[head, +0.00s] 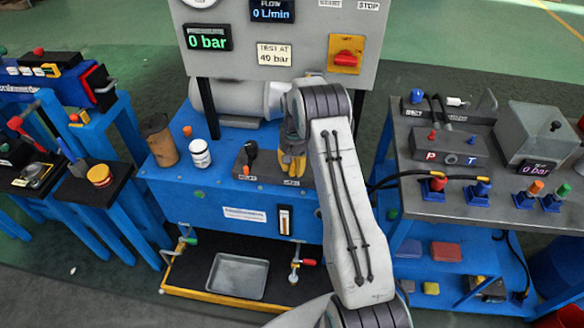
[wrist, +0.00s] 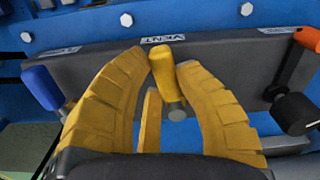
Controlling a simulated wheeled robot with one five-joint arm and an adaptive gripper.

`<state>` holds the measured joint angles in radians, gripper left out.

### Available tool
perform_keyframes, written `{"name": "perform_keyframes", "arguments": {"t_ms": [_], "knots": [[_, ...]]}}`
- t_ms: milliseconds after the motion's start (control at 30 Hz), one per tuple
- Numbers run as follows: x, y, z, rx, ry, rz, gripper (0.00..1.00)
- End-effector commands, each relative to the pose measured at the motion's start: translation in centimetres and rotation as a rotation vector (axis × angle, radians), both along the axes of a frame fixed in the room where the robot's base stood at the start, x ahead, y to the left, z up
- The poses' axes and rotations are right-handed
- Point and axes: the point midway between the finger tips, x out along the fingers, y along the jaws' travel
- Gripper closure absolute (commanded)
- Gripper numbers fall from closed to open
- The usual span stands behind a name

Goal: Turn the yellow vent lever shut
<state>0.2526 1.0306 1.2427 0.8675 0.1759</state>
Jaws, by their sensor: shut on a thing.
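The yellow vent lever (wrist: 166,75) shows in the wrist view in front of a dark grey block (wrist: 222,58) with a VENT label. My gripper (wrist: 165,66), with yellow ribbed fingers, is shut on the lever, which sits between the fingertips. The lever's outer end points up in the picture, toward the label. In the head view my gripper (head: 292,163) is over the right part of the same block on the blue bench. My fingers and arm hide the lever there.
In the wrist view, a blue handle (wrist: 42,88) is left of the lever and a black lever with an orange end (wrist: 296,85) is right. In the head view, a white jar (head: 200,154) and brown canister (head: 160,146) stand left. The panel display (head: 208,38) reads 0 bar.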

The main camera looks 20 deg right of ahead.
Motion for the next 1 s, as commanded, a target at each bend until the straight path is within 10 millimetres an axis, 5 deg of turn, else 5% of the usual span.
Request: {"name": "perform_keyframes", "arguments": {"t_ms": [1000], "knots": [[0.6,-5.0,-0.2,0.001,0.003,0.922,1.0]]}}
